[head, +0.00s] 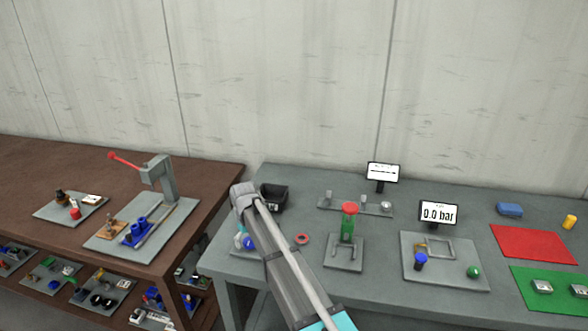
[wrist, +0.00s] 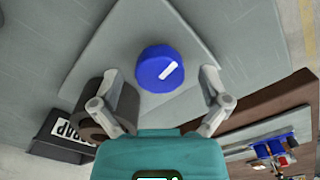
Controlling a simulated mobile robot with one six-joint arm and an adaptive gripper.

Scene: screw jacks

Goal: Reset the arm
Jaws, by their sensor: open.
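My gripper shows in the wrist view (wrist: 160,82) with its two grey fingers spread wide apart and nothing between them. Beyond the fingers, a blue knob (wrist: 160,69) with a white pointer mark sits on a grey plate (wrist: 205,25). I cannot tell the exact gap between the fingertips and the knob. In the head view, my arm reaches up from the bottom centre over the left end of the grey table. The blue knob (head: 249,243) shows beside the arm there, and the arm largely hides the gripper.
A black bin (head: 274,193) stands close behind the arm. A screw jack with a green body and red top (head: 348,222) stands to its right. A display reading 0.0 bar (head: 438,213) and a red mat (head: 535,246) are farther right. A press (head: 160,180) stands on the brown table.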

